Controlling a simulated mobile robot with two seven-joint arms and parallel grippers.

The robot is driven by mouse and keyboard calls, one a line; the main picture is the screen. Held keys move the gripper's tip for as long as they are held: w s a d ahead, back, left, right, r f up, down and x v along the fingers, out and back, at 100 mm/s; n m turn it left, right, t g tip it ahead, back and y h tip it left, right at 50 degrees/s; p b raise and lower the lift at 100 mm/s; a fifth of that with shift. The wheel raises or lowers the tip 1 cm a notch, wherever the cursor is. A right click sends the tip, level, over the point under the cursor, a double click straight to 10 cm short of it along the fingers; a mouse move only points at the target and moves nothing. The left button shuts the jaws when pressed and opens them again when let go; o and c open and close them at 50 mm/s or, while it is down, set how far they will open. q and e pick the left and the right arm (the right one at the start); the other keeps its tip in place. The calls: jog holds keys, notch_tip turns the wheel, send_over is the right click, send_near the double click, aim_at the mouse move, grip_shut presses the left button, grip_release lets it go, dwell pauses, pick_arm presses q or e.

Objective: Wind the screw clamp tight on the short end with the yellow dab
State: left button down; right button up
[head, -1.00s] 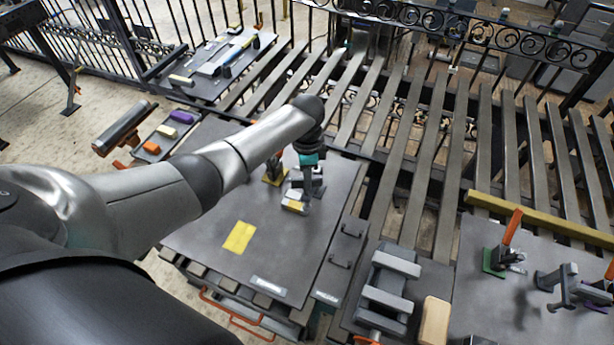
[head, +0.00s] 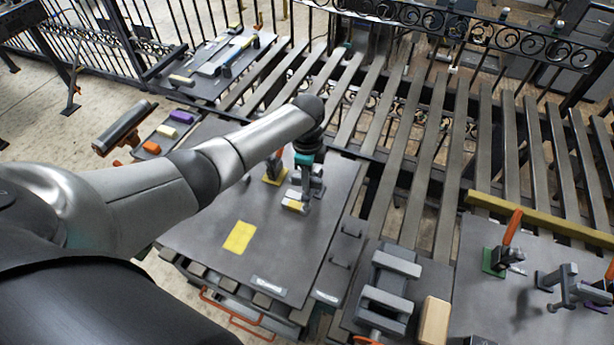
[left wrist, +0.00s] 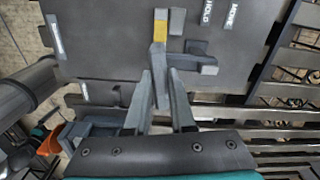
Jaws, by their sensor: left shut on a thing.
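My left gripper (head: 304,188) reaches down over the grey tabletop (head: 285,262) in the head view. In the left wrist view its two fingers (left wrist: 159,82) are closed about a narrow grey piece (left wrist: 158,88), which looks like part of the screw clamp (left wrist: 190,60). Just beyond the fingertips is a short grey bar end with a yellow dab (left wrist: 160,32). The yellow dab also shows in the head view (head: 294,206), beside the gripper. The clamp's screw and the exact contact are partly hidden by the fingers. My right gripper is out of view.
A clamp with an orange handle on a yellow base (head: 275,178) stands close left of the gripper. A flat yellow patch (head: 240,237) lies on the open front of the tabletop. Slatted rails (head: 400,150) run behind and to the right. A second bench (head: 500,310) holds more clamps.

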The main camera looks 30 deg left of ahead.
pick_arm(q)
jog(key=shift+w+r, duration=0.25)
jog(key=c, duration=1.2)
grip_release()
jog(key=o, duration=0.4)
jog(key=shift+s+f, duration=0.15)
jog(key=shift+s, duration=0.05)
jog(key=shift+o, duration=0.2)
notch_tip(320, 180, up, 15)
jog(key=shift+b, duration=0.35)
